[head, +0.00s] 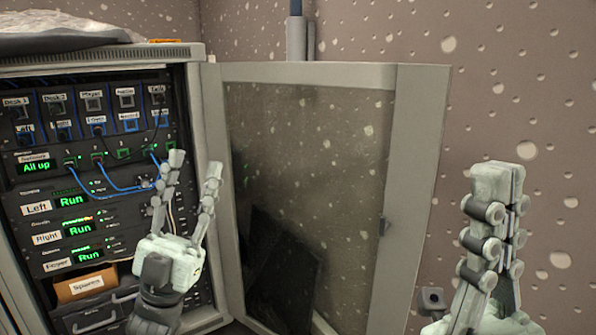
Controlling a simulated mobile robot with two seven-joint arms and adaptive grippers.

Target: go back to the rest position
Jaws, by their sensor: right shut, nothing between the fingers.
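My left gripper (194,164) is open and empty, fingers pointing up, in front of the right side of the rack. It hides part of the lower panels. My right gripper (506,172) is shut and empty at the right, fingers pointing up in front of the bare wall. The equipment rack (103,54) stands at the left with its glass door (310,130) swung open to the right. Its displays read "All up" (36,166) and "Run" on the units labelled Left (37,208), Right (47,238) and Foyer (57,265).
Blue cables (105,190) loop across the rack front near my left gripper. A box labelled Spares (86,285) sits low in the rack. A grey cloth-like bundle (70,33) lies on top. The pitted wall (520,80) is behind the door.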

